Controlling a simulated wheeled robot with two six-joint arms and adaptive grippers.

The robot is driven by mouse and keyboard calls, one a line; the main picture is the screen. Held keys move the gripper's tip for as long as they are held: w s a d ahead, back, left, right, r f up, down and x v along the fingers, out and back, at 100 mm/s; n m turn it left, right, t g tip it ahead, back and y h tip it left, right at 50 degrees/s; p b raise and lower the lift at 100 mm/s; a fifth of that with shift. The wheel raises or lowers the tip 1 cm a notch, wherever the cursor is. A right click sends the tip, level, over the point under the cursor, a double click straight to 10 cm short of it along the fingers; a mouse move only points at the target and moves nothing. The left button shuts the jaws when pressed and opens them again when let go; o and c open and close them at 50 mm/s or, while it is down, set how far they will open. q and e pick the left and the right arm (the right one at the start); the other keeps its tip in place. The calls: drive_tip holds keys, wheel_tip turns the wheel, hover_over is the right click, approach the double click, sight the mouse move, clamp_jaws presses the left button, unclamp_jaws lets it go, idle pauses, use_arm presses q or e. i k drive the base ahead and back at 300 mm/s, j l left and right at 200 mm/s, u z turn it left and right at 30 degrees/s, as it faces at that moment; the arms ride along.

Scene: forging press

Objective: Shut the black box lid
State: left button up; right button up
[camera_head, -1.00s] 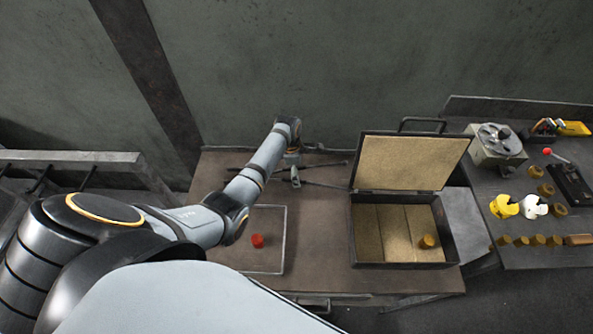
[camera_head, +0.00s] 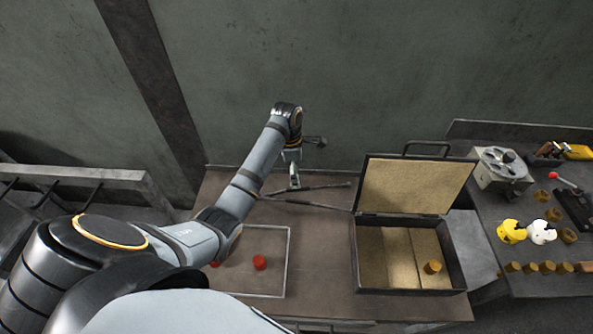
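The black box (camera_head: 459,277) stands on the brown table with its lid (camera_head: 415,186) open. The lid leans up at the back, showing its tan lining, with a black handle on its top edge. Inside the box are tan panels and one small brass-coloured cylinder (camera_head: 432,267). My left gripper (camera_head: 294,182) hangs from the arm's end, left of the lid and apart from it, near the table's back edge. Its fingers are too small to tell whether they are open. My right gripper is not in view.
Dark long-handled tongs (camera_head: 320,188) lie near my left gripper. A framed area (camera_head: 287,262) on the table holds red pieces (camera_head: 260,263). A side bench at right carries a grey chuck (camera_head: 500,168), yellow and white pieces (camera_head: 512,231) and several brass cylinders. A wall stands behind.

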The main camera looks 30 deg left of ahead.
sight(403, 183)
drive_tip(key=k+l, duration=0.5)
drive_tip(key=k, duration=0.15)
drive_tip(key=k+l, duration=0.5)
drive_tip(key=k, duration=0.2)
